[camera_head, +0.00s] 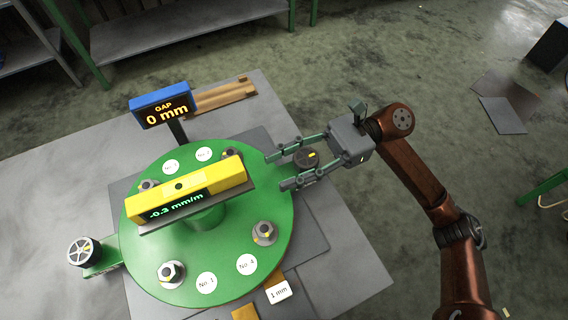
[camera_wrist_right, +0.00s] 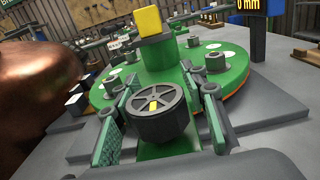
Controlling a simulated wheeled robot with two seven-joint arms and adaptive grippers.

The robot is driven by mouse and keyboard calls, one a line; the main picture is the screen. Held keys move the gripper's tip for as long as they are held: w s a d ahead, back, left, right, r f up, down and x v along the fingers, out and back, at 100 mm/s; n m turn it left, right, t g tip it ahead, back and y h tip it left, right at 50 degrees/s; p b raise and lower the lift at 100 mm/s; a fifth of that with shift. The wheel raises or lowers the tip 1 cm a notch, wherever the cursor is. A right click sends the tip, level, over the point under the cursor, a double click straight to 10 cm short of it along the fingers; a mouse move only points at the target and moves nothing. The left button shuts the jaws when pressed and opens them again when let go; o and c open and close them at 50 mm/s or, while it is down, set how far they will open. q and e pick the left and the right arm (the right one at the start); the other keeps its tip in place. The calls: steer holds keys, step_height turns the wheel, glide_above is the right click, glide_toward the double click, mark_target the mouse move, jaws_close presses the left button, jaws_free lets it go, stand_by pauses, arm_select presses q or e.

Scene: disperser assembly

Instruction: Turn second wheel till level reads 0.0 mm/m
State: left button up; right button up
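A yellow level (camera_head: 185,188) lies across the middle of the round green plate (camera_head: 150,245); its display reads -0.3 mm/m. A dark handwheel (camera_head: 307,158) with a yellow mark is at the plate's right side. My right gripper (camera_head: 276,171) is open around this wheel, one finger on each side. In the right wrist view the spoked wheel (camera_wrist_right: 158,112) sits between the fingers (camera_wrist_right: 163,122), with visible gaps beside it. Another spoked handwheel (camera_head: 82,250) is at the plate's left side, with no gripper near. My left gripper is not in view.
A blue display (camera_head: 163,105) reading GAP 0 mm stands behind the plate. Several bolts with nuts (camera_head: 171,273) rise from the plate. A 1 mm tag (camera_head: 279,292) lies in front and brassy strips (camera_head: 222,97) lie behind. The table's left part (camera_head: 45,190) is clear.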

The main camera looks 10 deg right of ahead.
steer(key=shift+s+a, duration=0.15)
steer(key=shift+a, duration=0.5)
steer(key=shift+c, duration=0.5)
jaws_close()
steer(key=shift+r, duration=0.1)
